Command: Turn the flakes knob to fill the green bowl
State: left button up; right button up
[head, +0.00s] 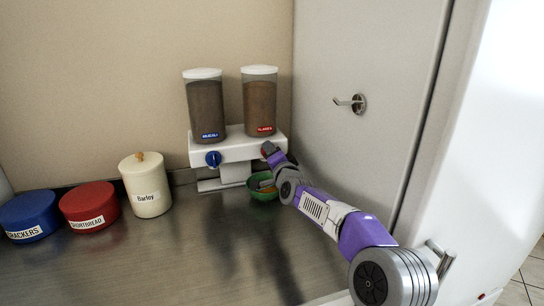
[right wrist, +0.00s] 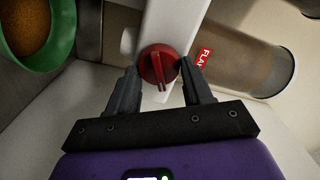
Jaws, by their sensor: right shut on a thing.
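The flakes dispenser (head: 259,100) is a clear cylinder with a white lid and a red label, on the right of a white stand. Its red knob (right wrist: 158,64) shows in the right wrist view, with its raised ridge between my fingers. My right gripper (right wrist: 161,70) is shut on this knob; in the head view the gripper (head: 270,152) mostly covers it. The green bowl (head: 262,195) stands below the dispenser, partly behind my right arm. In the right wrist view the bowl (right wrist: 68,55) holds brown-orange flakes. My left gripper is out of view.
A muesli dispenser (head: 206,108) with a blue knob (head: 213,158) stands to the left on the same stand (head: 235,148). A barley jar (head: 146,186), a red shortbread tin (head: 89,206) and a blue crackers tin (head: 28,215) line the left. The front counter is clear. A panel with a hook (head: 357,103) rises right.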

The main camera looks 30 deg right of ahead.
jog(key=m, duration=0.5)
jog(key=shift+f, duration=0.1)
dwell(0.4)
jog(key=o, duration=1)
jog(key=shift+s, duration=0.1)
jog(key=shift+v, duration=3.7)
